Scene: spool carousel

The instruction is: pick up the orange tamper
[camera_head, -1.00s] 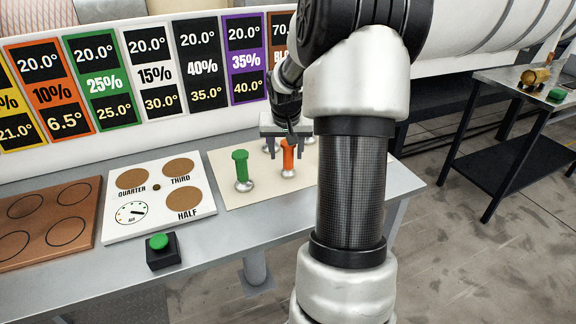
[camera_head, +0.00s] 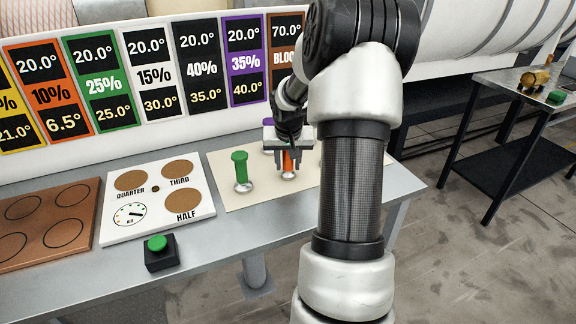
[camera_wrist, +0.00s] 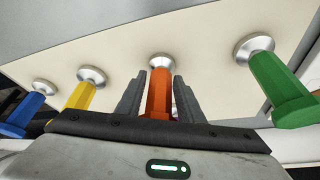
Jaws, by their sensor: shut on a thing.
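The orange tamper (camera_head: 289,161) stands upright on its silver base on the cream mat (camera_head: 236,198). My gripper (camera_head: 288,162) has come down around its handle from above, with one finger on each side. In the wrist view the orange tamper (camera_wrist: 160,92) sits between the two grey fingers of my gripper (camera_wrist: 159,98), which are shut on the handle. The base still appears to rest on the mat.
A green tamper (camera_head: 240,170) stands close by on the left. The wrist view also shows a yellow tamper (camera_wrist: 84,88) and a blue tamper (camera_wrist: 27,113). A white dosing board (camera_head: 157,200) and a green button (camera_head: 157,243) are further left. Angle signs (camera_head: 149,75) stand behind.

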